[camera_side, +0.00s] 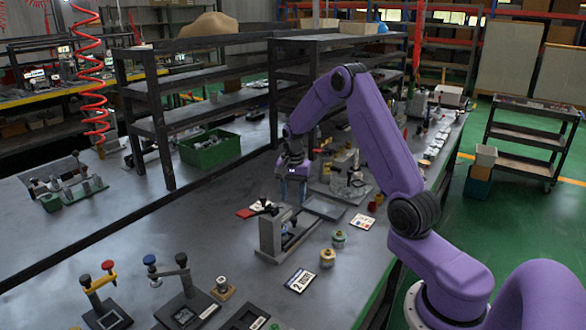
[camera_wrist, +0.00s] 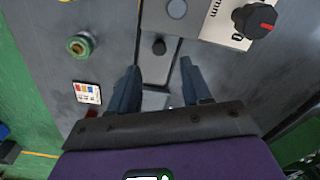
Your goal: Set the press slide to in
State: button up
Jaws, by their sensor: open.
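The grey press stand (camera_side: 272,238) is on the bench near the middle of the side view. In the wrist view a grey strip with a small black knob (camera_wrist: 158,46), which looks like the press slide, lies ahead of my fingers. My gripper (camera_side: 292,178) points down just behind the stand in the side view. How far the slide is in or out I cannot tell.
A dark dial with a red mark (camera_wrist: 262,20) is at the wrist view's upper right. A green-ringed cylinder (camera_side: 338,238), a brassy one (camera_side: 327,257) and a colour-marked card (camera_side: 362,221) lie right of the stand. A grey tray (camera_side: 323,207) is close by.

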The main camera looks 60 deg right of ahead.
notch_tip(320, 180, up, 10)
jog(key=shift+f, duration=0.2)
jog(key=shift+a, duration=0.15)
jog(key=s+a+r+n, duration=0.1)
jog(key=s+a+n, duration=0.45)
jog(key=a, duration=0.45)
jog(key=s+a+r+n, duration=0.2)
jog(key=s+a+n, duration=0.3)
jog(key=a, duration=0.6)
jog(key=s+a+f+n, duration=0.1)
jog(key=s+a+n, duration=0.1)
jog(key=s+n, duration=0.5)
jog(key=s+a+n, duration=0.3)
jog(key=s+n, duration=0.5)
jog(key=s, duration=0.7)
jog(key=shift+s+f, duration=0.35)
